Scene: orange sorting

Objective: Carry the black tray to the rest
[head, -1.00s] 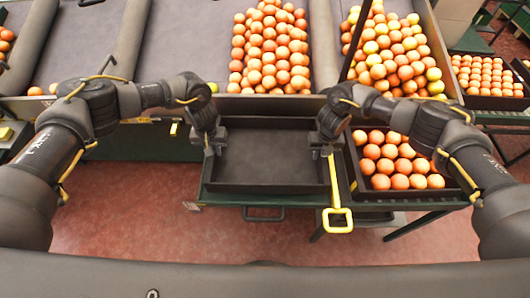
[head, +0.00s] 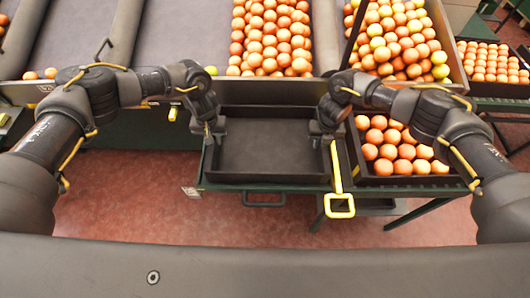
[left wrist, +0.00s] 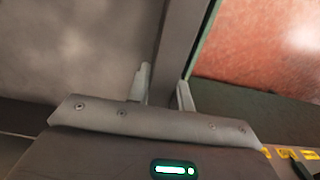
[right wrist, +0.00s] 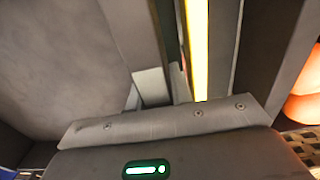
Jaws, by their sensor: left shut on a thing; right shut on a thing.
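The empty black tray (head: 268,178) sits level in the head view, on or just over a green-framed stand (head: 205,180). I cannot tell whether it touches the stand. My left gripper (head: 212,140) is shut on the tray's left wall, with one finger on each side of the wall (left wrist: 172,60) in the left wrist view. My right gripper (head: 325,138) is shut on the tray's right wall, and the right wrist view shows that wall (right wrist: 135,40) between the fingers. The tray's inside is bare.
A tray of oranges (head: 445,180) stands close to the right, past a yellow-handled bar (head: 338,180). Sloped bins with oranges (head: 270,40) and mixed fruit (head: 405,45) lie behind. A further tray of oranges (head: 490,62) is at the far right. Red floor (head: 130,200) is clear at left.

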